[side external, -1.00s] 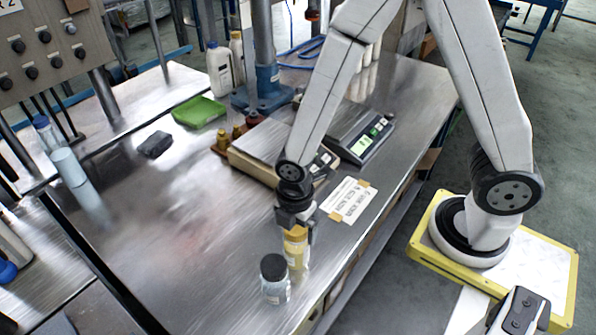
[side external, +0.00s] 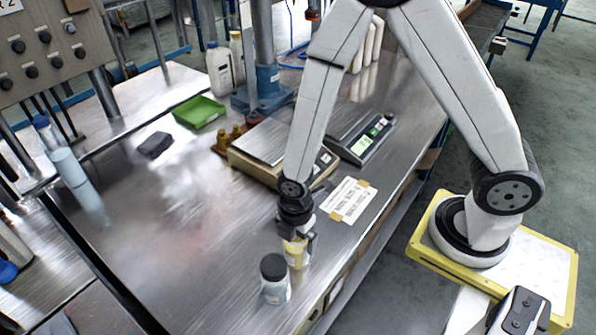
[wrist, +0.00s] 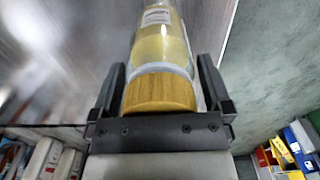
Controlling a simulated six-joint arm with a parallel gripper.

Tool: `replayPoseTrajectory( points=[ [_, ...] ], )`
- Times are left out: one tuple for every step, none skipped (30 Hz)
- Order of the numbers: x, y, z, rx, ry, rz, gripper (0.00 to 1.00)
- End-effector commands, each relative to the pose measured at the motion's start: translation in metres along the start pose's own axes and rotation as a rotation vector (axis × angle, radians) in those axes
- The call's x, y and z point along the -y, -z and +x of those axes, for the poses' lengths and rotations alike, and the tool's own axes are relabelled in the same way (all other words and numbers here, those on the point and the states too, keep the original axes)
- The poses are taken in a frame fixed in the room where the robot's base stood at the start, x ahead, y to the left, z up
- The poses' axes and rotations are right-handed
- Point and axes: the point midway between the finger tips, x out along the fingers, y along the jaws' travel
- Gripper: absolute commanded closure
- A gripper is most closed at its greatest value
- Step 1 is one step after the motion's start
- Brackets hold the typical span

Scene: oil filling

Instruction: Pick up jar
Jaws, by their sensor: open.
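A clear jar with yellow contents (side external: 297,256) stands upright near the front edge of the metal table. In the wrist view its yellow-brown lid (wrist: 158,93) and glass body (wrist: 160,45) lie between my two dark fingers. My gripper (side external: 298,238) points down over this jar, with its fingers on either side of the lid. It is open, and a gap shows beside the lid in the wrist view. A second jar with a black lid (side external: 274,279) stands just left of and nearer than the yellow one. The yellow jar's lid is mostly hidden in the side view.
A labelled sheet (side external: 348,200) is taped to the table behind the jars. Two scales (side external: 362,139) (side external: 270,150), a green tray (side external: 199,112) and a dark block (side external: 155,145) stand farther back. The table left of the jars is clear.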

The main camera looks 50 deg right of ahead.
Motion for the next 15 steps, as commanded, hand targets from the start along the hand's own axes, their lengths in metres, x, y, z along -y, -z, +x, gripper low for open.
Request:
replayPoseTrajectory(
  points=[
    [0.0,0.0,-0.0001,0.0,0.0,0.0,0.0],
    [0.0,0.0,-0.0001,0.0,0.0,0.0,0.03],
    [0.0,0.0,-0.0001,0.0,0.0,0.0,0.16],
    [0.0,0.0,-0.0001,0.0,0.0,0.0,0.25],
    [-0.0001,0.0,-0.0001,0.0,0.0,0.0,0.35],
    [-0.0001,0.0,-0.0002,0.0,0.0,0.0,0.48],
    [-0.0001,0.0,-0.0002,0.0,0.0,0.0,0.57],
    [-0.0001,0.0,-0.0002,0.0,0.0,0.0,0.67],
    [-0.0001,0.0,-0.0002,0.0,0.0,0.0,0.79],
    [-0.0001,0.0,-0.0002,0.0,0.0,0.0,0.89],
    [-0.0001,0.0,-0.0002,0.0,0.0,0.0,0.98],
    [-0.0001,0.0,-0.0002,0.0,0.0,0.0,1.0],
    [-0.0001,0.0,-0.0002,0.0,0.0,0.0,1.0],
    [-0.0003,0.0001,-0.0003,0.0,-0.001,0.0,1.0],
    [-0.0003,0.0001,-0.0003,0.0,-0.001,0.0,1.0]
  ],
)
